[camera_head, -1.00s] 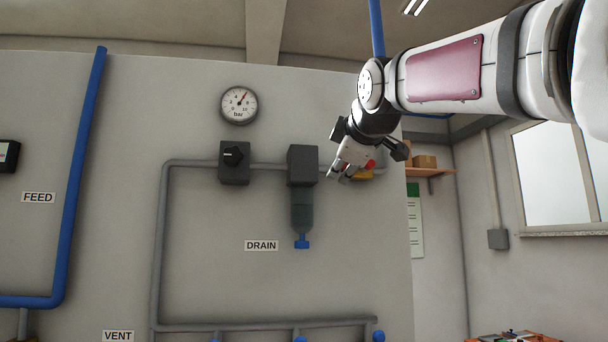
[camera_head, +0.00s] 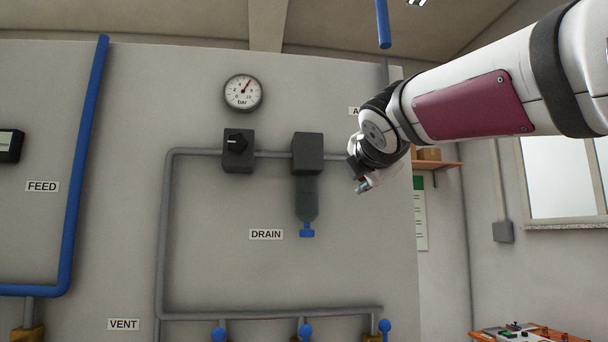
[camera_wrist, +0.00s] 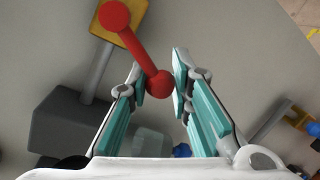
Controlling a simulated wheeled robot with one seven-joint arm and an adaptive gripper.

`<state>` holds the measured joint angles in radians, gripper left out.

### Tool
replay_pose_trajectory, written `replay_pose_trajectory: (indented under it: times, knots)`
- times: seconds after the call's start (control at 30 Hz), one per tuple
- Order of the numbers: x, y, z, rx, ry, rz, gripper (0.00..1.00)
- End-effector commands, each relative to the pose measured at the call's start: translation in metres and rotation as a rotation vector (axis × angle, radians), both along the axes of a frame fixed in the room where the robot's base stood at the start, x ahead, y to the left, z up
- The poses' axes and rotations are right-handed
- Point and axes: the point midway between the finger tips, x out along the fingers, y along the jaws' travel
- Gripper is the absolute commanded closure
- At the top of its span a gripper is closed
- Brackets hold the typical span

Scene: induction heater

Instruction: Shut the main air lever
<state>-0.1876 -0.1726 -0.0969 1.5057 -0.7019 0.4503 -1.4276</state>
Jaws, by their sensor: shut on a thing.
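The main air lever (camera_wrist: 135,50) is a red bar with a ball at each end, on a yellow valve body (camera_wrist: 128,18) in the wrist view. It stands at a slant to the grey pipe (camera_wrist: 98,70), neither in line nor clearly square to it. Its free end knob (camera_wrist: 158,84) sits between the teal finger pads of my gripper (camera_wrist: 161,76), which is shut on it. In the head view my gripper (camera_head: 362,185) is at the board's upper right, and the wrist hides most of the valve and lever.
A dark regulator box with a filter bowl (camera_head: 306,198) hangs left of my gripper. A knob box (camera_head: 238,151) and a pressure gauge (camera_head: 243,92) are further left. A wooden shelf (camera_head: 440,165) is close on the right. Blue-knobbed valves (camera_head: 305,330) line the bottom pipe.

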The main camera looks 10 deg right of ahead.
Motion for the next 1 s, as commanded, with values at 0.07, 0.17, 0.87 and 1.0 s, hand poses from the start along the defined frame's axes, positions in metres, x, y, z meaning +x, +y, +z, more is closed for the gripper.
replay_pose_trajectory:
  times: [0.07,0.17,0.87,1.0]
  knots:
    - [-0.002,-0.009,0.002,-0.07,-0.008,-0.009,1.0]
    - [-0.002,-0.014,0.0,-0.159,-0.008,-0.008,1.0]
    - [-0.002,-0.029,0.0,-0.49,-0.014,-0.003,1.0]
    - [-0.002,-0.028,0.0,-0.497,-0.015,-0.001,1.0]
